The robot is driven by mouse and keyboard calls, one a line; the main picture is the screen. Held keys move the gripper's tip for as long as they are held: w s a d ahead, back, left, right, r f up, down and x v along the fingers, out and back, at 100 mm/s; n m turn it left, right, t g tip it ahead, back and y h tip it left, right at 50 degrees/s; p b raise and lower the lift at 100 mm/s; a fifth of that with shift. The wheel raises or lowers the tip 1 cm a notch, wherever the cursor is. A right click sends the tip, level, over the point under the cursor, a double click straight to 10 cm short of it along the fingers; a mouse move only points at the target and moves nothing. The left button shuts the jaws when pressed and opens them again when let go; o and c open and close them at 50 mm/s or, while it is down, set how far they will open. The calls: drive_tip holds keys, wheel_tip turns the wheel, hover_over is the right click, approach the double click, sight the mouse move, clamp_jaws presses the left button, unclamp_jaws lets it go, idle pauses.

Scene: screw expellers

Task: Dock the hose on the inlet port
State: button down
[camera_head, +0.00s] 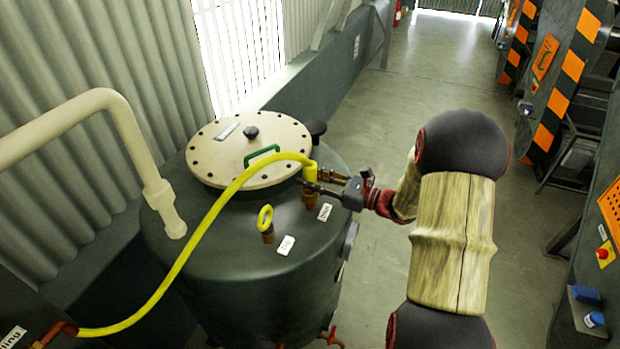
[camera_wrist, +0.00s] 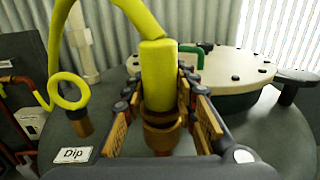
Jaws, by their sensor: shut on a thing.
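The yellow hose (camera_head: 208,220) runs from a copper fitting at lower left, arches over the dark tank and turns down to its end. My gripper (camera_head: 313,184) is shut on the hose's thick yellow end (camera_wrist: 157,75), with a finger on either side, and the end is upright. A brass inlet port (camera_head: 310,199) stands directly below that end on the tank top. In the wrist view the brass collar (camera_wrist: 163,133) shows under the hose end, between the fingers. The two look in line and very close; I cannot tell whether the end is fully seated.
Left of the inlet, a brass port (camera_head: 268,237) carries a yellow ring (camera_head: 265,217); the label beside it reads "Dip" (camera_wrist: 73,155). The bolted cream lid (camera_head: 225,160) with a green handle is behind. A cream pipe (camera_head: 120,110) is at left. Open floor (camera_head: 430,90) lies right.

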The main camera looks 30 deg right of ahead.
drive_tip(key=shift+f+b, duration=0.35)
drive_tip(key=shift+f, duration=0.2)
drive_tip(key=c, duration=1.7)
unclamp_jaws()
drive_tip(key=p+v, duration=0.1)
drive_tip(key=v, duration=1)
